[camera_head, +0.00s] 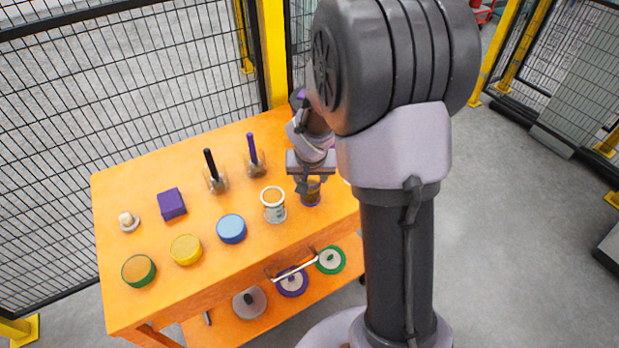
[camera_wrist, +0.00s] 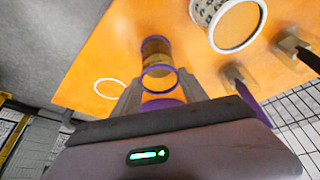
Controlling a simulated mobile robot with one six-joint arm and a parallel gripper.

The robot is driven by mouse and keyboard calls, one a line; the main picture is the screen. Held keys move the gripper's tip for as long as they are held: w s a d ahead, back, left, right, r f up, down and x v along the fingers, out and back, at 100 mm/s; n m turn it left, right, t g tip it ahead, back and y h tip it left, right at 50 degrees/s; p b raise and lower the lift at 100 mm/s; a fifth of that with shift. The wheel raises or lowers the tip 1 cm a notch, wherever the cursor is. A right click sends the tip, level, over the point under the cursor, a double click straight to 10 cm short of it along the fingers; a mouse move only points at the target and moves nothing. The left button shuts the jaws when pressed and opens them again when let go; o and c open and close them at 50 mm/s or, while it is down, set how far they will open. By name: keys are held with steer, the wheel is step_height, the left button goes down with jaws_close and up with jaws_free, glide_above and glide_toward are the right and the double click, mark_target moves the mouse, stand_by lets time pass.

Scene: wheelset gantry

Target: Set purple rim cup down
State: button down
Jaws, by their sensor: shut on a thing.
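The purple rim cup (camera_head: 311,194) is a clear cup at the right part of the orange table (camera_head: 190,297). My gripper (camera_head: 311,178) points down over it and is shut on it. In the wrist view the cup (camera_wrist: 157,53) sits between the two fingers (camera_wrist: 157,92), with its purple rim towards me. The cup looks upright and low over the tabletop. I cannot tell whether its base touches the table. My arm hides part of the table's right end.
A white-rimmed cup (camera_head: 274,211) stands close to the left. A purple block (camera_head: 171,204) and several round discs (camera_head: 231,229) lie further left. A white ring (camera_wrist: 109,88) marks a clear spot in the wrist view.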

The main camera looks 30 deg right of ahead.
steer(key=c, duration=0.6)
jaws_free()
